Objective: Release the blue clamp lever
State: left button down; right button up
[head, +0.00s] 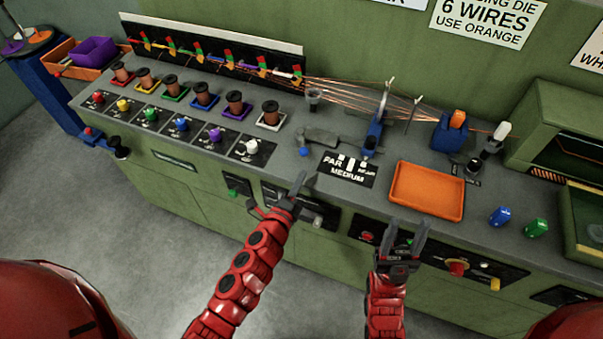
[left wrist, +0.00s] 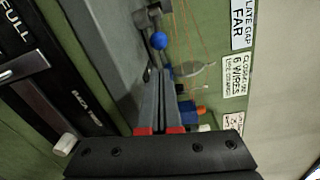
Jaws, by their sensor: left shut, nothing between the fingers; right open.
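The clamp lever's blue ball knob (head: 303,151) sits at the near end of a grey clamp (head: 318,138) on the bench, left of the black and white label plate. In the left wrist view the blue knob (left wrist: 159,40) shows just beyond the fingertips, on a grey arm. My left gripper (head: 303,179) is shut and empty, at the bench's front edge on the near side of the knob. It looks apart from the knob. My right gripper (head: 407,223) is open and empty, in front of the bench below the orange tray.
An orange tray (head: 427,190) lies right of the label plate (head: 347,169). A blue stand (head: 373,138) and several stretched copper wires are behind. Spools and coloured buttons fill the bench's left. A white-tipped handle (left wrist: 66,144) projects from the front panel near my left gripper.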

aim_at(309, 168)
pick_arm(q)
jog(key=p+x, duration=0.1)
jog(key=x, duration=0.5)
jog(key=shift+w+d, duration=0.1)
jog(key=shift+w, duration=0.25)
jog(key=shift+w+d, duration=0.25)
jog(key=shift+w, duration=0.4)
jog(key=shift+s+a+p, duration=0.1)
jog(key=shift+p, duration=0.2)
jog(key=shift+a+m+h, duration=0.2)
jog(key=shift+m+h, duration=0.1)
jog(key=shift+h, duration=0.2)
